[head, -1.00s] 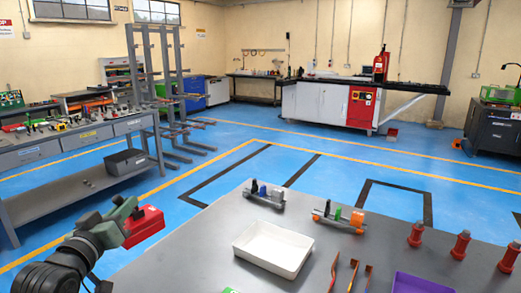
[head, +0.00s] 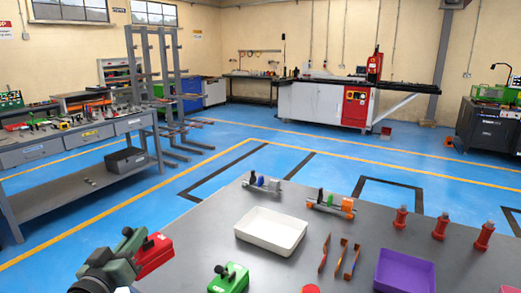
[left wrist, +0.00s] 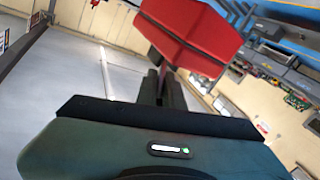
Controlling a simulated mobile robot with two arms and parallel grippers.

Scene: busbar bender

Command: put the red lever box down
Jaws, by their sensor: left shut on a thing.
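The red lever box (head: 153,256) is in my left gripper (head: 139,246) at the lower left of the head view. It is held in the air, left of the grey table (head: 215,215). In the left wrist view the red box (left wrist: 188,30) sits at the far end of the dark fingers, which are shut on it. A green lever box (head: 229,278) stands on the table near the front edge of the picture. My right gripper is not seen in either view.
On the table are a white tray (head: 245,236), a purple tray (head: 378,274), three copper strips (head: 340,256), three red insulators (head: 440,227) and two small clamp assemblies (head: 331,205). Bare tabletop lies left of the white tray. A workbench (head: 60,150) stands farther left.

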